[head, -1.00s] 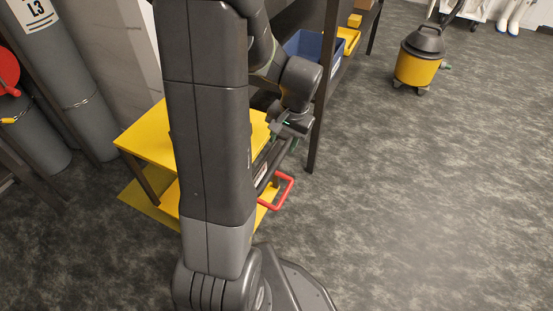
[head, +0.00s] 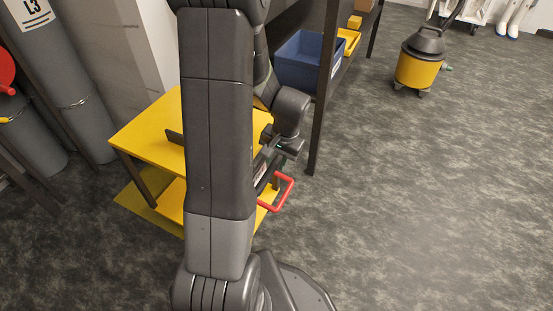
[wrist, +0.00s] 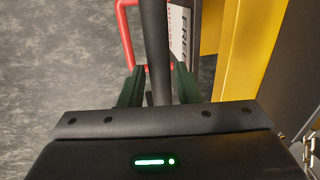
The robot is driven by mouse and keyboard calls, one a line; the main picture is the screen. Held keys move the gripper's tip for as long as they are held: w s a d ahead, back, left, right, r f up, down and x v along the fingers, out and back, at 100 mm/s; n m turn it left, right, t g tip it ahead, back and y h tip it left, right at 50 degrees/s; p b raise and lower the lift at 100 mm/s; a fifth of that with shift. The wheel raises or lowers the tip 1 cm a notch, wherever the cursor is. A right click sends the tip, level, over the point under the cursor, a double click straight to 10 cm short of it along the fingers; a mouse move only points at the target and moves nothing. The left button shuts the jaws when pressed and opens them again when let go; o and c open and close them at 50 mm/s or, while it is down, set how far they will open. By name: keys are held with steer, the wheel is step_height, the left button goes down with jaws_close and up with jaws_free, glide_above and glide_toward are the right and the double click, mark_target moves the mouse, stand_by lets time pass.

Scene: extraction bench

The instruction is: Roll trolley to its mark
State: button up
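The trolley (head: 145,131) is a yellow two-shelf cart with dark legs, partly hidden behind my arm in the head view. A red looped handle (head: 284,192) sticks out on its right side, and it also shows in the wrist view (wrist: 127,42). A flat yellow patch (head: 137,207) lies on the floor under and beside the trolley's left side. My gripper (head: 272,152) is at the trolley's right side. In the wrist view my gripper (wrist: 158,72) has its green-lined fingers close on both sides of a dark bar (wrist: 154,35), with little gap visible.
A white label (wrist: 179,32) with red and black lettering is beside the bar. Grey cylinders (head: 65,85) stand at the left. A dark shelf with a blue bin (head: 300,62) is behind the trolley. A yellow vacuum (head: 415,70) stands back right. The right floor is clear.

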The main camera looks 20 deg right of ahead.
jaws_close()
steer(key=w+a+p, duration=0.2)
steer(key=w+a, duration=0.5)
steer(key=w, duration=0.1)
steer(key=w+a+p, duration=0.3)
steer(key=w+a, duration=0.4)
steer(key=w, duration=0.1)
steer(key=w+a+p, duration=0.2)
steer(key=w+a, duration=0.5)
steer(key=w, duration=0.1)
steer(key=shift+w, duration=0.3)
steer(key=shift+o, duration=1.9)
jaws_free()
steer(key=shift+w+a, duration=0.1)
step_height(320, 180, up, 14)
steer(key=s+d+p, duration=0.1)
steer(key=s+p, duration=0.1)
steer(key=p, duration=0.1)
steer(key=shift+d+f, duration=0.2)
steer(key=shift+d, duration=0.2)
